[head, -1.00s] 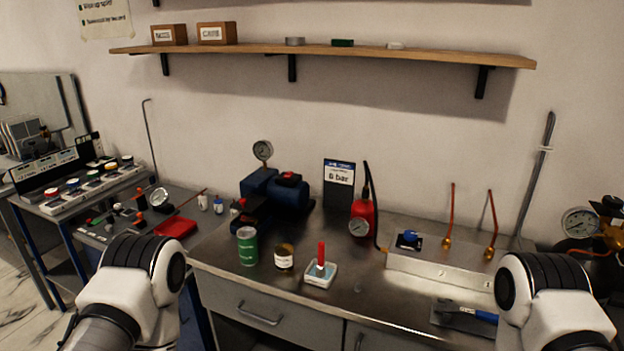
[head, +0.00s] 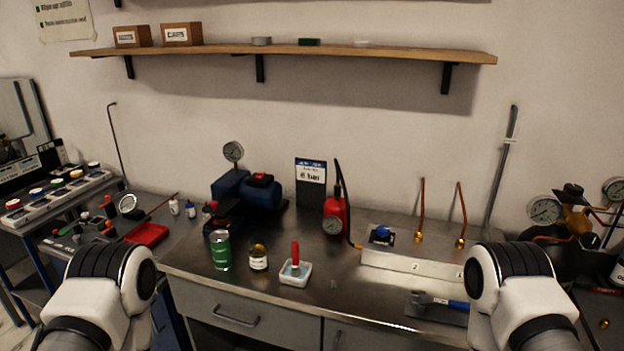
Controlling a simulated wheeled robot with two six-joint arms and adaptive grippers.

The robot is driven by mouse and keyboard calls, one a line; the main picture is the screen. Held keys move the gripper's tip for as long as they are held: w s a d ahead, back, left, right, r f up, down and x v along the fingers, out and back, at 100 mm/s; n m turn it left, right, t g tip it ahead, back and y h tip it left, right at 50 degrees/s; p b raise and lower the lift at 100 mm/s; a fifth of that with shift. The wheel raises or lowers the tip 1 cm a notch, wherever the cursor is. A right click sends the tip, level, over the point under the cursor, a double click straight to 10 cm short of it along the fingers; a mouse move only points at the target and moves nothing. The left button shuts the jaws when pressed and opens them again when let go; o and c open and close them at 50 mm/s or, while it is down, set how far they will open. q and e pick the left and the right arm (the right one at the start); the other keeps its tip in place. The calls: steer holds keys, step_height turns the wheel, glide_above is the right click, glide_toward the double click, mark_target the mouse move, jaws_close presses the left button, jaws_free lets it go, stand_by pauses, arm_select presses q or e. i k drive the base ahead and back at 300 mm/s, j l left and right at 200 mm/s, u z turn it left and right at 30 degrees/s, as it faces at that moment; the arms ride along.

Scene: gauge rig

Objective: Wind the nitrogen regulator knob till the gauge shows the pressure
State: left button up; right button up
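A brass regulator (head: 575,220) with a black knob (head: 571,192) on top stands at the right, beyond my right arm. A round white-faced gauge (head: 544,210) is on its left side and a second gauge (head: 614,189) on its right; their readings are too small to make out. A dark sign (head: 311,173) at the back of the bench appears to read 6 bar. Neither gripper's fingers show.
A shelf (head: 300,50) runs above.

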mark_target(590, 240)
steer(key=z, duration=1.4)
